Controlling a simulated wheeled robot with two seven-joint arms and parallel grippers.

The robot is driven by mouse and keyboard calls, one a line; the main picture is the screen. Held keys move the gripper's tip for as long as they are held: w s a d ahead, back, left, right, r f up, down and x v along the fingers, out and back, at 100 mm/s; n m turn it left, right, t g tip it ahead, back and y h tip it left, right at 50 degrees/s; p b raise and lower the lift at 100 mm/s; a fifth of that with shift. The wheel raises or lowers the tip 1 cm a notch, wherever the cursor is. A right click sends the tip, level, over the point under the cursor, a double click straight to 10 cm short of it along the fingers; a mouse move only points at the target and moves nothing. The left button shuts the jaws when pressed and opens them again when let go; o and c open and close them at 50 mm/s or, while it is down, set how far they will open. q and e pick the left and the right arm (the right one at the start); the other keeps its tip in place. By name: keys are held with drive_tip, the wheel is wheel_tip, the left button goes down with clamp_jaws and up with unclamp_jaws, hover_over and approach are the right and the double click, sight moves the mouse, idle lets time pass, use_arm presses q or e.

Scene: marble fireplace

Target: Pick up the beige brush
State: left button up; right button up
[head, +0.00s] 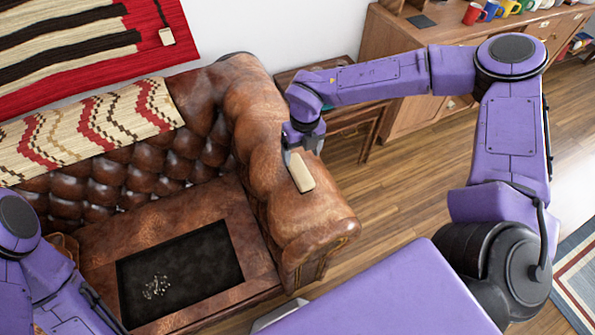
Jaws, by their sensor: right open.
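The beige brush (301,173) is a flat, pale, oblong piece lying on top of the brown leather sofa's right arm (325,215). My right gripper (295,152) reaches down from the purple right arm and is right at the brush's far end. Its jaws are open. The far end of the brush is partly hidden by the gripper, and I cannot tell whether they touch. My left arm shows only at the lower left corner; its gripper is out of view.
A dark tray (180,268) with small shiny bits rests on the sofa seat. A patterned blanket (90,128) covers the sofa back. A small wooden table (345,118) stands behind the sofa arm, and a wooden cabinet (400,45) with colored mugs is farther back.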

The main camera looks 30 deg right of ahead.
sight(300, 169)
drive_tip(key=shift+f, duration=0.75)
drive_tip(key=f, duration=0.2)
drive_tip(key=f+p, duration=0.1)
drive_tip(key=a+f+p, duration=0.1)
drive_tip(key=f, duration=0.1)
drive_tip(key=shift+s+f, duration=0.3)
drive_tip(key=shift+f, duration=0.2)
drive_tip(key=shift+d, duration=0.1)
drive_tip(key=c, duration=1.1)
